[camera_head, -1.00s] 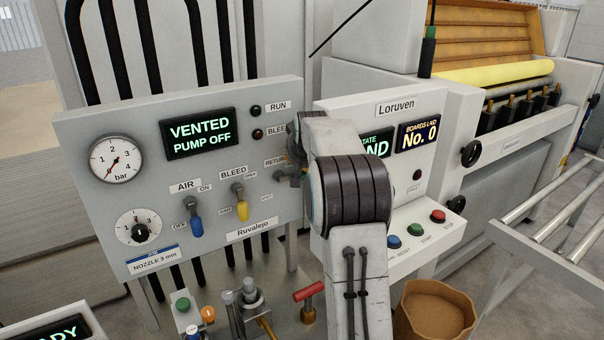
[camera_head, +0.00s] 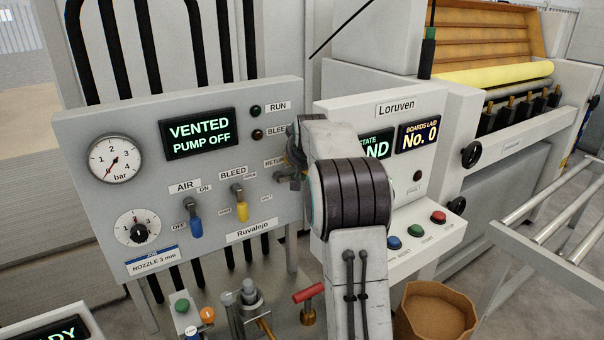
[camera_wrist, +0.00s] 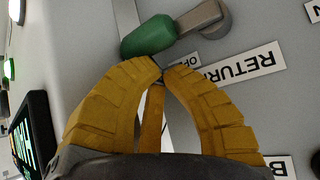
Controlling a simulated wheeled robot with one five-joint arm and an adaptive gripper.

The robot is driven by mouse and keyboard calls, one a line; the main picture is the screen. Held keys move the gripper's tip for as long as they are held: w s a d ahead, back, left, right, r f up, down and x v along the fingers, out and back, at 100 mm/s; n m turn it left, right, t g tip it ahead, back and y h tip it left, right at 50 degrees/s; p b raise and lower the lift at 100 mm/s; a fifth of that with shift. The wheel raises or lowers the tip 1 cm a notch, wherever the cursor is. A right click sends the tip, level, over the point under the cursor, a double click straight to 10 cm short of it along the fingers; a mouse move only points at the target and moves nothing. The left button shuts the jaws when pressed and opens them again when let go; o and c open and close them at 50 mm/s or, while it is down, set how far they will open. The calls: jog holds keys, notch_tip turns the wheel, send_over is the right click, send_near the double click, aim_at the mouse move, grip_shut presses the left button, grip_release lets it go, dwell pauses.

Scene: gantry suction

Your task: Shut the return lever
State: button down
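The return lever shows in the wrist view as a green handle (camera_wrist: 148,36) on a short metal arm that runs to a round pivot at the upper right. Its handle lies beside a small label, partly covered, that seems to read OPEN. The RETURN label (camera_wrist: 240,65) appears upside down. My gripper (camera_wrist: 162,70) has yellow fingers with tips close together just beside the handle; nothing shows between them, and contact with the handle cannot be told. In the head view my gripper (camera_head: 291,176) is at the right edge of the grey panel and hides the lever.
The grey panel (camera_head: 110,215) also carries a blue AIR lever (camera_head: 196,228), a yellow BLEED lever (camera_head: 241,220) and gauges. Its display (camera_head: 199,133) reads VENTED, PUMP OFF. The Loruven box (camera_head: 395,107) with push buttons stands close on the right. A red-handled valve (camera_head: 308,293) sits below.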

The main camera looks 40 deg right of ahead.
notch_tip(320, 180, down, 8)
jog(key=b, duration=0.6)
jog(key=shift+w+a+b, duration=0.15)
jog(key=shift+w+b, duration=0.05)
jog(key=shift+b, duration=0.15)
dwell(5.9)
jog(key=shift+r, duration=0.3)
